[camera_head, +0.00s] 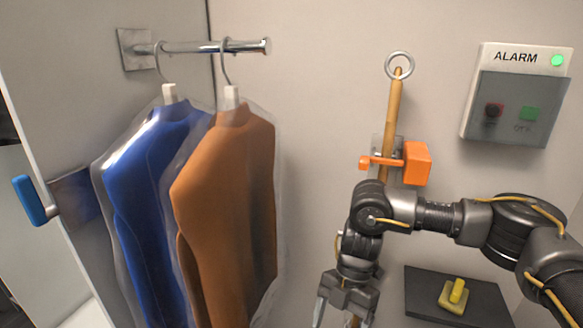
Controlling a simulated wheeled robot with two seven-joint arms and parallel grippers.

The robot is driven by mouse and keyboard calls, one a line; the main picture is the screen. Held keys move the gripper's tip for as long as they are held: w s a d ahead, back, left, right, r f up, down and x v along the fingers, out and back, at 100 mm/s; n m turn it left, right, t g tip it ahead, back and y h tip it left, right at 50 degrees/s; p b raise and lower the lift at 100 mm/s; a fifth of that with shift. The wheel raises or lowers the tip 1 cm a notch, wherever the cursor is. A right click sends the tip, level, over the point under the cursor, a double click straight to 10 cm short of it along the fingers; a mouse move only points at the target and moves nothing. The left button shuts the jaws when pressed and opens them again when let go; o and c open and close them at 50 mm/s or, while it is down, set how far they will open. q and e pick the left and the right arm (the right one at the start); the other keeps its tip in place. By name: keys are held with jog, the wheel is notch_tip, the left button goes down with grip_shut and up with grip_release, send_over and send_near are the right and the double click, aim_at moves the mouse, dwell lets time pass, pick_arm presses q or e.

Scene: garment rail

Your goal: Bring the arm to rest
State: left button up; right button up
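My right arm comes in from the right and bends down at the wrist in front of the wall. Its gripper (343,312) points downward at the bottom edge, with its fingers spread apart. The fingertips are partly cut off by the frame, and I see nothing clearly held between them. A wooden pole (394,105) with a metal ring (399,65) on top stands against the wall behind this arm. The arm hides much of its lower part. My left gripper is not in view.
An orange latch (416,163) sits by the pole. A blue garment (150,200) and a brown garment (232,190) hang on a rail (205,47) at left. An alarm box (516,95) shows a green light. A yellow piece (453,295) lies on a dark plate (422,285).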

jog(key=s+a+r+m+y, duration=0.2)
jog(key=a+m+y, duration=0.1)
jog(key=a, duration=0.2)
jog(key=s+a+r+m+y+p, duration=0.1)
jog(key=s+a+r+m+y, duration=0.1)
jog(key=a, duration=0.4)
jog(key=shift+s+a+r+m+g+y+p, duration=0.25)
jog(key=shift+r+m+y, duration=0.4)
jog(key=shift+y, duration=0.35)
jog(key=shift+w+f, duration=0.1)
